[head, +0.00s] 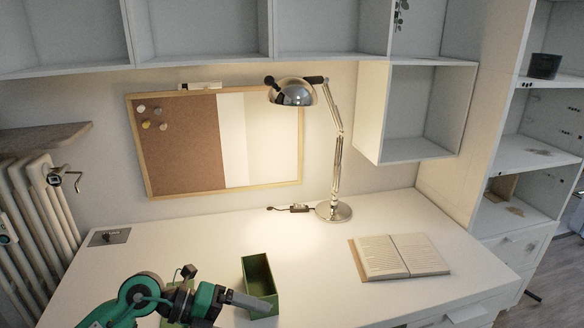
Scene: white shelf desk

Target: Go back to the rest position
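My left arm, green and dark grey, comes in at the bottom left of the head view. Its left gripper (250,301) points right, with its grey end in front of the lower part of a green open box (260,272) on the white desk. I cannot tell whether the gripper touches the box or whether its fingers are open or shut. No object shows in it. My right gripper is not in view.
The white desk (190,245) holds a lit silver lamp (334,211) at the back and an open book (400,256) on the right. A corkboard (180,150) hangs on the wall. A radiator (45,215) stands left. The desk between box and book is clear.

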